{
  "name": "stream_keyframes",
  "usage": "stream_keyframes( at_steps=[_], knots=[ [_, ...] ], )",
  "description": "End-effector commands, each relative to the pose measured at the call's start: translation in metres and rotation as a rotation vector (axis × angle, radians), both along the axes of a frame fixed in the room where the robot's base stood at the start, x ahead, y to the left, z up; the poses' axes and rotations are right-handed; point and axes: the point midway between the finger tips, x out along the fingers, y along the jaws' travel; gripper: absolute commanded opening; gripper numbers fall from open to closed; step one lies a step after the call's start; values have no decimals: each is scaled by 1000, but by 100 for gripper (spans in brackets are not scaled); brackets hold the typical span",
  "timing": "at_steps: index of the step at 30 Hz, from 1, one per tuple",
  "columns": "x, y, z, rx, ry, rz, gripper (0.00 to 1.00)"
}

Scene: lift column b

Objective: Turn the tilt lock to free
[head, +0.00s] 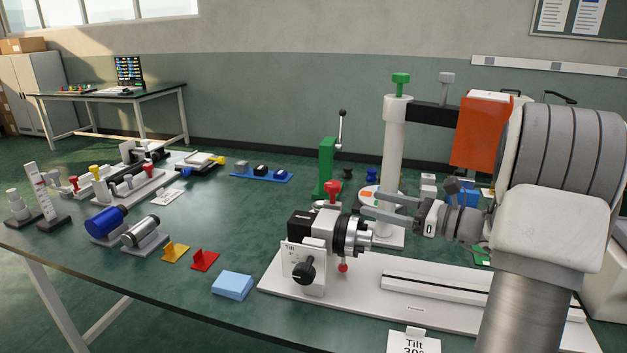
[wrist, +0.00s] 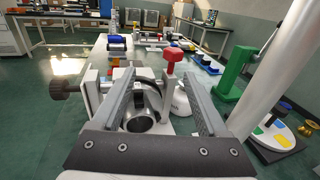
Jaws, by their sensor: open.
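A tilting head with a chuck (head: 350,238) stands on a white base plate (head: 420,307). A black knob (head: 304,270) sits by a plate marked "Tilt" (head: 290,250), and a small red ball (head: 343,267) hangs below the chuck. Which of these is the tilt lock I cannot tell. My gripper (head: 366,204) is open and empty, right of the red handle. In the wrist view, the handle stands beyond the fingertips, nearer the right finger.
A white post (head: 395,150) with a dark crossarm and orange block (head: 482,132) stands close behind my arm. A green lever stand (head: 327,165) is behind the head. A card reading "Tilt 30°" (head: 414,343) stands at the front. A blue block (head: 232,286) lies left.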

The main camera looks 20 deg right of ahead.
Motion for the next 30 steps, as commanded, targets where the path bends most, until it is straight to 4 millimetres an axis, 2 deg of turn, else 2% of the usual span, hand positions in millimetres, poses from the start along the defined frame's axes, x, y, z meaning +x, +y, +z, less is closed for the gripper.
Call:
stream_keyframes(
  at_steps=[1,3,8,11,24,30],
  knots=[
    [1,-12,-2,23,-4,-27,76],
    [2,-20,-4,41,-10,-49,76],
    [11,-17,-5,48,-12,-57,76],
    [23,-7,-6,47,-13,-55,76],
    [99,53,-7,46,-13,-53,76],
    [126,73,-6,45,-12,-55,76]
  ],
)
